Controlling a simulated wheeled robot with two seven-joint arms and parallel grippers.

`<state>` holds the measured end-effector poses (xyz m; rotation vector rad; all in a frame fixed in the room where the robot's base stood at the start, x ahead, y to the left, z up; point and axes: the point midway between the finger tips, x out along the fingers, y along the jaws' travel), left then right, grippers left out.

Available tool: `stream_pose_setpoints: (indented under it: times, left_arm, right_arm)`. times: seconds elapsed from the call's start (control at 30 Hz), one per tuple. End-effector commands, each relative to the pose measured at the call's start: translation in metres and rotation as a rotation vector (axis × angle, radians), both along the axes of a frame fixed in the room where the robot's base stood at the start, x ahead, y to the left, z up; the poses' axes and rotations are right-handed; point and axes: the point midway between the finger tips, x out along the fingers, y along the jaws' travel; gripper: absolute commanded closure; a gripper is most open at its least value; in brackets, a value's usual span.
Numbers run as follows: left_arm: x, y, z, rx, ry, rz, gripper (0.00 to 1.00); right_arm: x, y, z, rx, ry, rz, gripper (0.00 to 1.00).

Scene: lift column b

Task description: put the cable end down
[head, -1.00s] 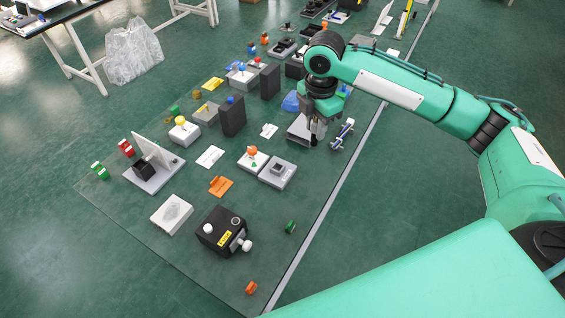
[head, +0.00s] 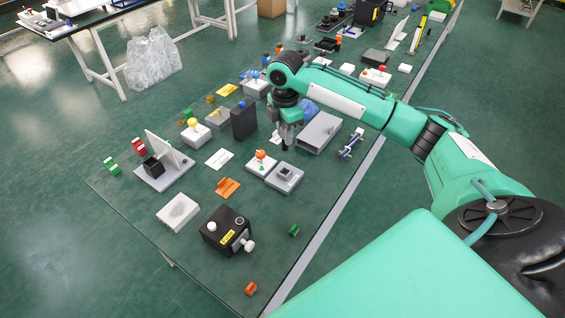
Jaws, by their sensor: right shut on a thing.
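My left gripper is not in view.
Below the gripper are a grey block with a square socket (head: 285,178) and a white box with an orange knob (head: 261,163). A black block (head: 243,121) stands to the left. A blue-ended metal part (head: 351,143) lies near the right edge. Bare tabletop (head: 265,205) shows nearer.

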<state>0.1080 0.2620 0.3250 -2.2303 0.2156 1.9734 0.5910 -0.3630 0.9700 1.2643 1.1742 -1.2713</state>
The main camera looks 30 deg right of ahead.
Motion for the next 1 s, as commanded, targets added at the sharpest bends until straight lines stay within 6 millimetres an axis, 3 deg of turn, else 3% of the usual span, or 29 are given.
stream_pose_setpoints:
  times: [0.1,0.3,0.57,0.77,1.0]
  left_arm:
    - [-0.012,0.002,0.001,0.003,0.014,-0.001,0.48]
    - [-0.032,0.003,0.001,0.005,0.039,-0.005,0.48]
    - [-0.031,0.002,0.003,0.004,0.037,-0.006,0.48]
    - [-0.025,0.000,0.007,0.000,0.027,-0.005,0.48]
    - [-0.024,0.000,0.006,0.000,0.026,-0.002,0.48]
  right_arm:
    - [-0.001,0.000,-0.032,0.000,0.005,0.001,0.95]
    - [-0.001,0.000,-0.068,0.000,0.001,0.001,0.95]
    - [-0.001,0.001,-0.089,0.000,0.001,0.002,0.95]
    - [-0.001,0.001,-0.118,0.000,0.001,0.001,0.95]
    - [0.000,0.000,-0.120,0.000,-0.001,0.002,0.95]
